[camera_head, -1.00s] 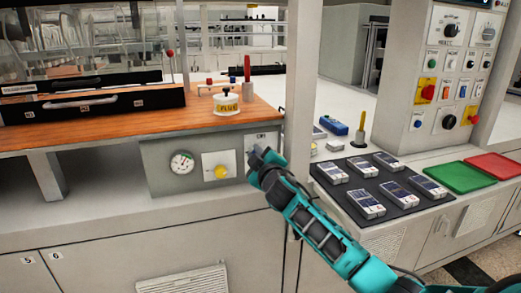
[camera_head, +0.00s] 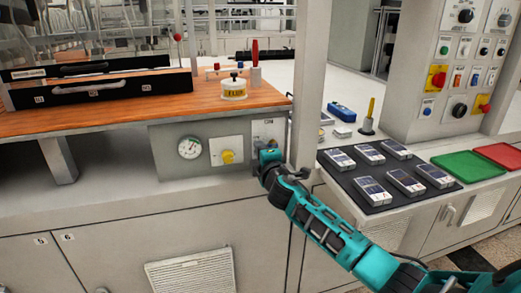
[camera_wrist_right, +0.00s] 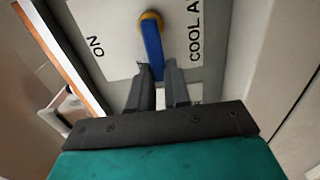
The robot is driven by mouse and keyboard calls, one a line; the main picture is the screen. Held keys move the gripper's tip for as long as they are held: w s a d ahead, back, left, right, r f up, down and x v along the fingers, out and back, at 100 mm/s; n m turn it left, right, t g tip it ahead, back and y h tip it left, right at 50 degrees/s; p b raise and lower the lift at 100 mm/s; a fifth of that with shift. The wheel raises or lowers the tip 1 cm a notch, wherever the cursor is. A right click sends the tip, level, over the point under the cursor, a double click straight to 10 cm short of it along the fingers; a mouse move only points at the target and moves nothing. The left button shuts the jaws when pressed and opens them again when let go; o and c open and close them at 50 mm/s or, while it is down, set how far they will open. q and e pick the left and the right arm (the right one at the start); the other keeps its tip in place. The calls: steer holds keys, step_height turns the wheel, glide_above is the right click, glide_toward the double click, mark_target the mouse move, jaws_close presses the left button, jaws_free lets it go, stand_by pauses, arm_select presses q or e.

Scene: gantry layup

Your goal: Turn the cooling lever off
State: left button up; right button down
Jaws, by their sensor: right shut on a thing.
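The cooling lever (camera_wrist_right: 153,45) is a blue handle on a round yellow pivot. In the right wrist view it stands out from a white plate (camera_wrist_right: 108,38) lettered "COOL A" and "ON", part of that lettering cut off or covered. My right gripper (camera_wrist_right: 157,72) is shut on the lever's free end, one dark finger on each side. In the head view the right gripper (camera_head: 264,152) is at the right end of the grey panel (camera_head: 170,165) under the wooden bench, and it hides the lever there. My left gripper is not in view.
Left of the gripper are a yellow knob (camera_head: 227,157) and a dial gauge (camera_head: 190,148). A pale post (camera_head: 306,100) stands close on the right. A glue pot (camera_head: 234,90) sits on the bench above. A dark mat (camera_head: 362,190) with several devices lies right of the post.

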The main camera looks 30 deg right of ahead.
stand_by(0.5)
steer(key=c, duration=1.1)
jaws_free()
steer(key=v, duration=1.3)
steer(key=shift+w, duration=0.1)
steer(key=s+a+f+m+g+y, duration=0.2)
steer(key=s+a+f+m, duration=0.2)
steer(key=s+f, duration=0.3)
steer(key=s+a+f+m+g+y, duration=0.2)
steer(key=s+a+f+m, duration=0.2)
steer(key=s+f, duration=0.3)
steer(key=s+a+f+m+g+y, duration=0.2)
steer(key=s+a+f+m, duration=0.2)
steer(key=s+a+f, duration=0.2)
steer(key=shift+s+a+f+m+g, duration=0.15)
steer(key=shift+s+f, duration=0.2)
steer(key=shift+f, duration=0.35)
steer(key=shift+s+f+m+g, duration=0.1)
steer(key=shift+s+f, duration=0.2)
steer(key=shift+f, duration=0.4)
steer(key=shift+s+a+f+m+g, duration=0.15)
steer(key=shift+s+f, duration=0.2)
steer(key=shift+f, duration=0.35)
